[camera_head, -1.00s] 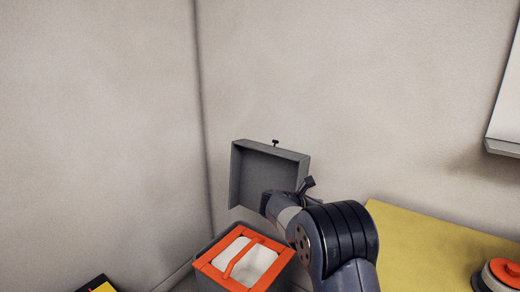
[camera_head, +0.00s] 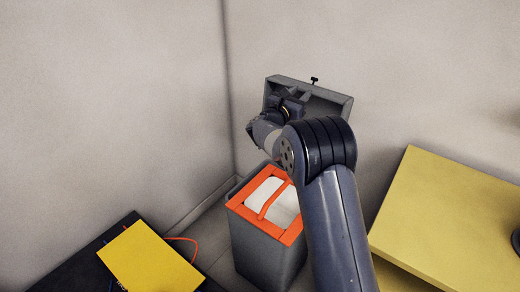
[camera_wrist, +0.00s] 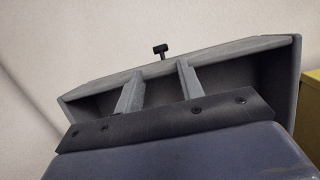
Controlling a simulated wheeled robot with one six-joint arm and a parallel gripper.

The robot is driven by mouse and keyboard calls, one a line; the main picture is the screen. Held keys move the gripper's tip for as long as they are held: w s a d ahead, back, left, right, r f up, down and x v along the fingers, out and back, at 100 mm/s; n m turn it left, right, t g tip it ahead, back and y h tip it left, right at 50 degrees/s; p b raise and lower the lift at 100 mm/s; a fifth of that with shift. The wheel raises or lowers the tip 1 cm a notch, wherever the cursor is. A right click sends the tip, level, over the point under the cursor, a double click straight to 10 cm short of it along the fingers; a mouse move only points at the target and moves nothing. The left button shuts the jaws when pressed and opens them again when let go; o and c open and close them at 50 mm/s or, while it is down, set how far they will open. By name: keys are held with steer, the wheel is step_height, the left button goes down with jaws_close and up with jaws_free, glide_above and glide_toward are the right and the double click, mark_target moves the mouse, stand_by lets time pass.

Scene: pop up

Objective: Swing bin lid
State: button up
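The grey bin (camera_head: 258,250) stands on the floor by the wall corner, with an orange rim, an orange strap and a white liner. Its grey tray-shaped lid (camera_head: 335,97) stands raised behind the opening, hollow side toward me, with a small black knob (camera_head: 314,80) on its upper edge. My gripper (camera_head: 293,97) is in front of the lid's hollow side and hides part of it. In the wrist view, my gripper's two fingers (camera_wrist: 160,68) are apart with nothing between them, facing the lid's inner side (camera_wrist: 230,82). Whether they touch it I cannot tell.
A yellow table (camera_head: 440,205) stands at the right. A yellow panel (camera_head: 148,257) lies on a black surface (camera_head: 122,231) at the lower left, with an orange cable beside it. Walls close off the back and left.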

mark_target(314, 80)
steer(key=p+x, duration=0.2)
steer(key=x, duration=0.1)
steer(key=p+x, duration=0.2)
steer(key=x, duration=0.2)
steer(key=shift+w+d+r+p, duration=0.2)
steer(key=shift+d+r+p, duration=0.05)
steer(key=shift+r+p, duration=0.05)
steer(key=shift+w+f, duration=0.2)
steer(key=shift+c, duration=0.4)
steer(key=c, duration=0.6)
steer(key=shift+o, duration=0.2)
steer(key=shift+s+a+f+b, duration=0.1)
steer(key=shift+s+a+b, duration=0.25)
steer(key=shift+s+b, duration=0.25)
steer(key=r+b+v, duration=0.1)
steer(key=b+v, duration=0.1)
steer(key=v, duration=0.6)
steer(key=shift+r+b, duration=0.25)
steer(key=shift+b, duration=0.1)
steer(key=shift+s+a, duration=0.1)
